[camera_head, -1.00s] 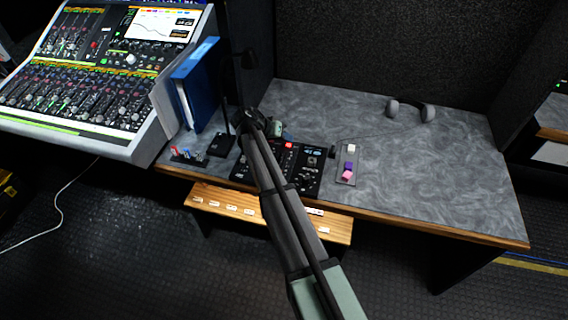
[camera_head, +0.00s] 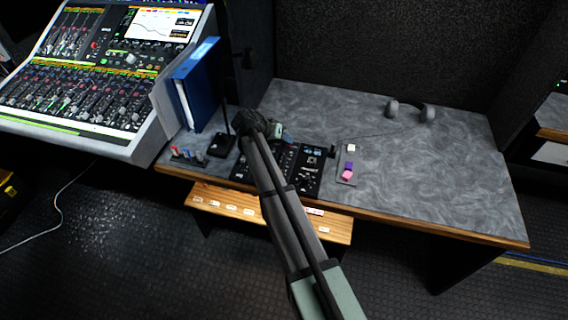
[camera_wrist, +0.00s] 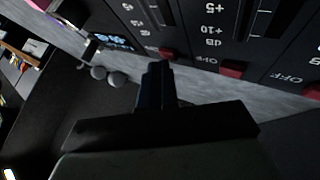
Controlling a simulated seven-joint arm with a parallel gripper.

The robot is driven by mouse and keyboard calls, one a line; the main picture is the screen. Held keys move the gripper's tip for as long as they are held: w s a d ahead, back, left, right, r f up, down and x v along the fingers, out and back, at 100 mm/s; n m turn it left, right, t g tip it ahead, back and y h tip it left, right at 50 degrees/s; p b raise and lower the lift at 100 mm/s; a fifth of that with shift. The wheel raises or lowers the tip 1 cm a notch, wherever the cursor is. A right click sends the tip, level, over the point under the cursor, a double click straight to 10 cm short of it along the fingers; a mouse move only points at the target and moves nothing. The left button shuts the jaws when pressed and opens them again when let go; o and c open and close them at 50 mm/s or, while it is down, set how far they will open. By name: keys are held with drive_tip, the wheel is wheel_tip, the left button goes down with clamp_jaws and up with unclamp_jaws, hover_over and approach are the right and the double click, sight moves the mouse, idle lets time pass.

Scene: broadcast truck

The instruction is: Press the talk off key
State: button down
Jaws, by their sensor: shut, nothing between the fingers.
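A black control panel (camera_head: 307,178) lies on the grey desk, partly hidden behind my arm. In the wrist view the panel (camera_wrist: 205,30) fills the top, upside down, with fader slots and a row of red keys. One red key (camera_wrist: 167,53) is just beyond my fingertips, another (camera_wrist: 232,70) is to the right, and a third (camera_wrist: 313,90) is at the right edge. OFF labels are near the keys; I cannot read which is talk. My gripper (camera_wrist: 155,70) is shut and empty; contact cannot be told.
A strip with white, purple and pink buttons (camera_head: 349,166) is right of the panel. Small coloured switches (camera_head: 187,154) and a black stand (camera_head: 220,146) are to the left, near a blue binder (camera_head: 203,90). Headphones (camera_head: 410,110) lie at the back. The desk's right side is clear.

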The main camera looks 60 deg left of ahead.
sight(286, 145)
drive_tip(key=shift+r, duration=0.9)
wheel_tip(286, 145, up, 6)
idle(0.7)
idle(0.4)
